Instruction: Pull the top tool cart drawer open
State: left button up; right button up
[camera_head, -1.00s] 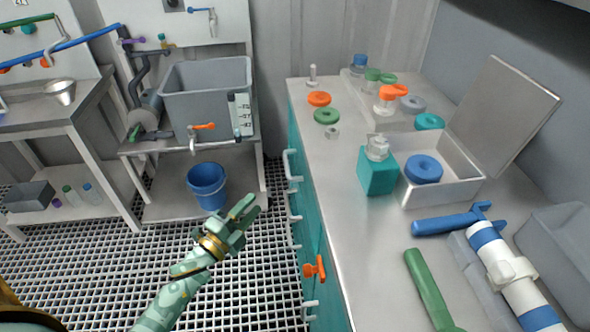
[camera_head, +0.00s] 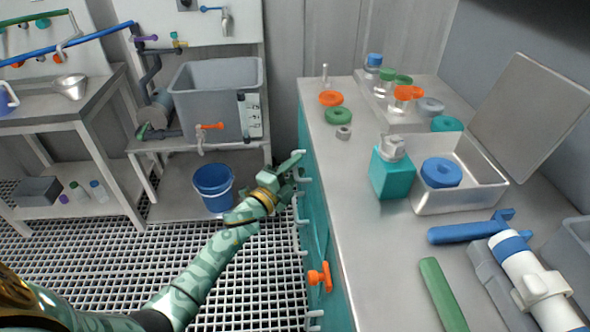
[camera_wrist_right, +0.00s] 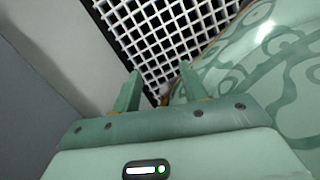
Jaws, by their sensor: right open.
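The teal tool cart (camera_head: 315,205) stands right of centre in the head view, with pale drawer handles down its left-facing front. The top drawer looks closed. Its handle (camera_head: 302,180) is partly hidden by my left gripper (camera_head: 291,174). That gripper is at the handle with its fingers apart; I cannot tell whether they straddle or touch the bar. My right gripper (camera_wrist_right: 157,92) shows in the right wrist view, with its fingers apart and nothing between them.
An orange valve-like handle (camera_head: 320,277) sticks out lower on the cart front. The steel cart top (camera_head: 370,245) carries rings, bottles, an open box (camera_head: 470,198) and tools. A blue bucket (camera_head: 213,186) stands left of my left gripper. Grated floor (camera_head: 110,255) lies before the cart.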

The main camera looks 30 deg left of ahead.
pick_arm(q)
grip_shut()
jog(key=s+a, duration=0.8)
jog(key=a, duration=0.3)
jog(key=s+a, duration=0.9)
jog(key=a, duration=0.2)
jog(key=shift+s+a, duration=0.15)
jog(key=shift+a, duration=0.2)
jog(key=shift+f, duration=0.1)
grip_release()
